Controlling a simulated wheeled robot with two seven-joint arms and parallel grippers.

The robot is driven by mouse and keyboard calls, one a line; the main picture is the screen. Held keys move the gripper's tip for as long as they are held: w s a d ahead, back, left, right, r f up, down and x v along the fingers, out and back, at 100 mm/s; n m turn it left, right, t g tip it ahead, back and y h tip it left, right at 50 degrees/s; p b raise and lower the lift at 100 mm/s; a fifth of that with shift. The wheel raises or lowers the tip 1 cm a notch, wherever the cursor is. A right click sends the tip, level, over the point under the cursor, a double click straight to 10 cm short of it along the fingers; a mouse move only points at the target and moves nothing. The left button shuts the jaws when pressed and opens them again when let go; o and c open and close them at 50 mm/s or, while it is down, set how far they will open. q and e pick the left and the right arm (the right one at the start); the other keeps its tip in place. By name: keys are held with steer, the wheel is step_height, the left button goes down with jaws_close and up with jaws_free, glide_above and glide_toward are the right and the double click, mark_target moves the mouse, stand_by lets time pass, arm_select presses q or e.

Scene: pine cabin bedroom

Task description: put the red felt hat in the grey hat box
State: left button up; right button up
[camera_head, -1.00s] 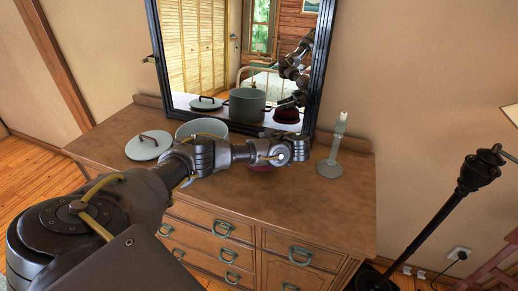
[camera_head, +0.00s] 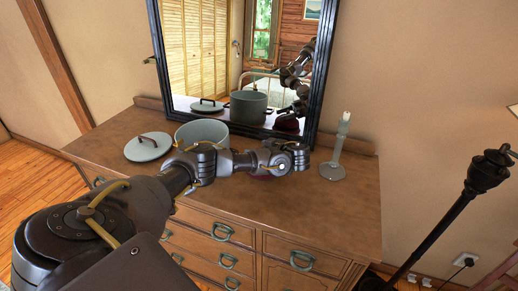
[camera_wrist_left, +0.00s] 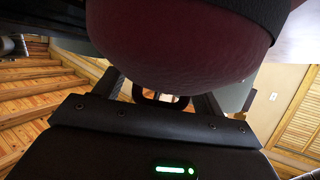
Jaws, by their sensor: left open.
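The red felt hat (camera_head: 263,177) is on the dresser, almost wholly hidden behind my left wrist in the head view. In the left wrist view the hat (camera_wrist_left: 175,50) fills the top middle as a dark red dome with a dark band. My left gripper (camera_wrist_left: 158,92) is open, its fingers close to the hat; I cannot tell whether they touch it. In the head view its fingers are hidden by the wrist. The grey hat box (camera_head: 203,131) stands open at the back of the dresser, left of the hat. My right gripper is out of view.
The box's grey lid (camera_head: 148,147) lies flat left of the box. A candle in a glass holder (camera_head: 334,160) stands right of my left wrist. A framed mirror (camera_head: 240,55) stands behind. The dresser's (camera_head: 335,205) right front is clear. A black lamp (camera_head: 487,172) stands right.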

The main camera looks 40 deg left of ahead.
arm_select(q)
steer(key=shift+r, duration=0.15)
steer(key=shift+d+r+p, duration=0.2)
steer(key=shift+d+p, duration=0.1)
steer(key=shift+p, duration=0.05)
steer(key=p+v, duration=1.1)
steer(key=shift+d, duration=0.2)
